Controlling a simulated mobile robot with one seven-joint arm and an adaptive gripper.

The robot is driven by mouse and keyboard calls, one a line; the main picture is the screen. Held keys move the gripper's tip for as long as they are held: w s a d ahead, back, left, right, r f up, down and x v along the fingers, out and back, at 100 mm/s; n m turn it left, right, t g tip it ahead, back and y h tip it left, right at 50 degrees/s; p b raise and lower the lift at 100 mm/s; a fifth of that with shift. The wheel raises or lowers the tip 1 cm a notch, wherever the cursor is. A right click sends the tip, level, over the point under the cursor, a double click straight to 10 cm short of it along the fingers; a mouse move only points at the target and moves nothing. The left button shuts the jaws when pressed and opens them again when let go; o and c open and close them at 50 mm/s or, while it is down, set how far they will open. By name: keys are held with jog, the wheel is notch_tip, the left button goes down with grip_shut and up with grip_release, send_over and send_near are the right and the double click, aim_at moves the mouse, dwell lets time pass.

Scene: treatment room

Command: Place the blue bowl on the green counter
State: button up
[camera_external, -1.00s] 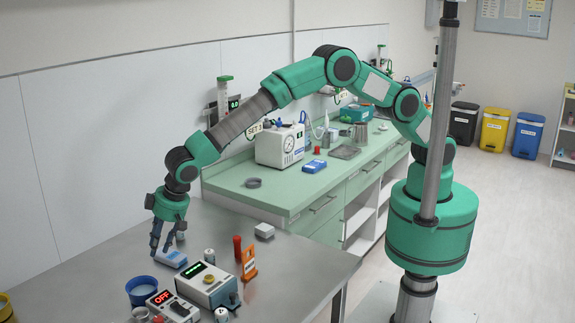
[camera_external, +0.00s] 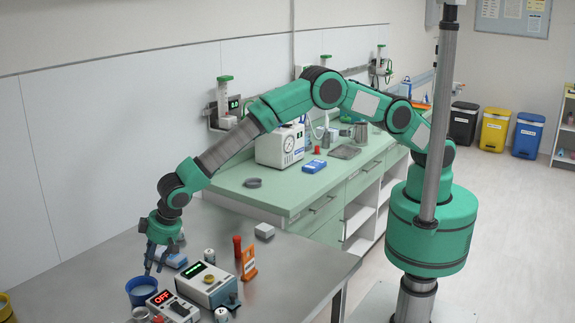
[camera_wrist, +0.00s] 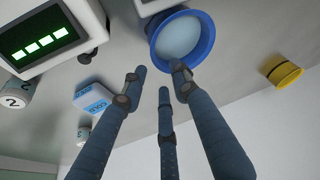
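The blue bowl (camera_external: 141,291) stands upright on the grey metal table, left of the boxed devices. In the wrist view the bowl (camera_wrist: 208,42) is at the top, with a pale inside. My gripper (camera_external: 154,268) is just above and behind the bowl, pointing down. Its fingers (camera_wrist: 163,80) are spread with nothing between them, and one fingertip overlaps the bowl's rim in the picture; I cannot tell if it touches. The green counter (camera_external: 285,192) stands behind and to the right of the table, with clear surface at its near end.
A blue-and-white pack (camera_external: 174,260) lies beside my gripper. A device with a green display (camera_external: 208,285) and one reading OFF (camera_external: 172,307) stand right of the bowl. On the counter are a grey ring (camera_external: 253,183), a white machine (camera_external: 279,146) and a blue box (camera_external: 314,167).

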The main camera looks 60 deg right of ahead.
aim_at(143, 292)
jog(key=shift+f, duration=0.1)
jog(key=shift+s+b+x, duration=0.15)
jog(key=shift+b+x, duration=0.05)
jog(key=shift+x, duration=0.7)
jog(key=shift+s+b+x, duration=0.1)
jog(key=shift+b+x, duration=0.05)
jog(key=shift+x, duration=1.55)
jog(key=shift+d, duration=0.1)
jog(key=shift+c, duration=0.5)
grip_shut()
